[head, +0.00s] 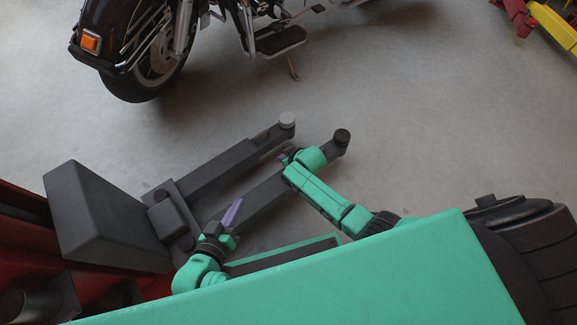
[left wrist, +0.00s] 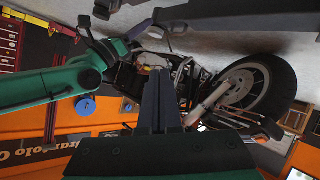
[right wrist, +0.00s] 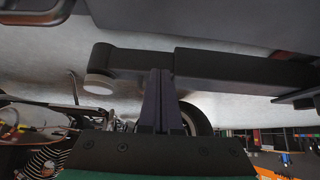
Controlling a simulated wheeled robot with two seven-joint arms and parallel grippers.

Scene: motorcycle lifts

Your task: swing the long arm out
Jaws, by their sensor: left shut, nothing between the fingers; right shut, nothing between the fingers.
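Two dark lift arms reach out over the floor from the carriage in the head view. The far arm (head: 222,166) ends in a light grey round pad (head: 287,119). The near arm (head: 268,192) ends in a dark pad (head: 342,137); I cannot tell which is the long one. My left gripper (head: 232,212) is shut and empty by the near arm's inner part; its fingers also show in the left wrist view (left wrist: 160,101). My right gripper is mostly hidden by its wrist near the near arm's outer end. Its fingers (right wrist: 160,97) are shut and empty, with the far arm (right wrist: 225,67) behind them.
A dark grey carriage block (head: 105,215) on a red post (head: 20,225) stands at the left. A motorcycle (head: 155,55) stands at the back left. Red and yellow lift parts (head: 553,25) are at the top right. The floor (head: 430,120) beyond the arm ends is clear.

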